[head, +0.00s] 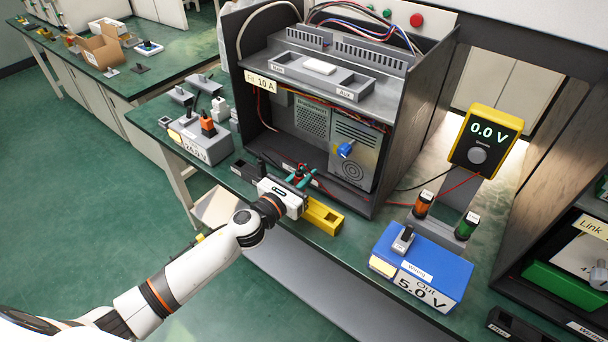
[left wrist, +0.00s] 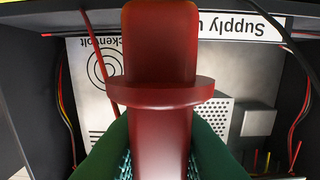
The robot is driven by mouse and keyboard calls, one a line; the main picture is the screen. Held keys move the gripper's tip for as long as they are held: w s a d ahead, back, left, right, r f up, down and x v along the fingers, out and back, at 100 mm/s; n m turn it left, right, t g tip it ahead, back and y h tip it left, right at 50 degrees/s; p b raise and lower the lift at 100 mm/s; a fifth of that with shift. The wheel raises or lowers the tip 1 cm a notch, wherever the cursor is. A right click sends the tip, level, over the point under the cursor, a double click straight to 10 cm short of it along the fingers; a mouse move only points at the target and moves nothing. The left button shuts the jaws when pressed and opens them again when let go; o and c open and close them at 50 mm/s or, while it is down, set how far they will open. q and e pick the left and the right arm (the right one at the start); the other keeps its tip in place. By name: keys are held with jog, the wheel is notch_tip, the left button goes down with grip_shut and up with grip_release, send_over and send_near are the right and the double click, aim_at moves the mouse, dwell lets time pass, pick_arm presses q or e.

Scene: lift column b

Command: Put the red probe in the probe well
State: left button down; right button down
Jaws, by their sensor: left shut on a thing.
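My left gripper (head: 300,178) is over the bench, in front of the open grey equipment cabinet. Its green fingertips are shut on the red probe (head: 299,174). In the left wrist view the red probe (left wrist: 160,125) fills the middle, with a wide collar, and the green fingers press on both sides of it. A yellow block (head: 323,216) with a recess in its top stands just right of and below the gripper; I cannot tell for certain whether it is the probe well. The probe is above the bench and apart from this block. My right gripper is not in view.
The cabinet (head: 395,165) holds a power supply with a blue plug (head: 345,150). A yellow meter (head: 485,141) reads 0.0 V, with red and black leads running left. A blue 5.0 V box (head: 420,268) stands right, a grey 24.0 V box (head: 200,140) left.

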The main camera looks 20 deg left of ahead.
pick_arm(q)
jog(key=shift+f+b, duration=1.55)
jog(key=shift+f, duration=0.2)
jog(key=c, duration=1.3)
grip_release()
jog(key=shift+r, duration=0.1)
jog(key=shift+o, duration=0.2)
jog(key=shift+s, duration=0.1)
jog(key=b+v, duration=0.1)
jog(key=v, duration=1)
jog(key=shift+s+a+b, duration=0.15)
jog(key=shift+s+b, duration=0.2)
jog(key=shift+s, duration=0.05)
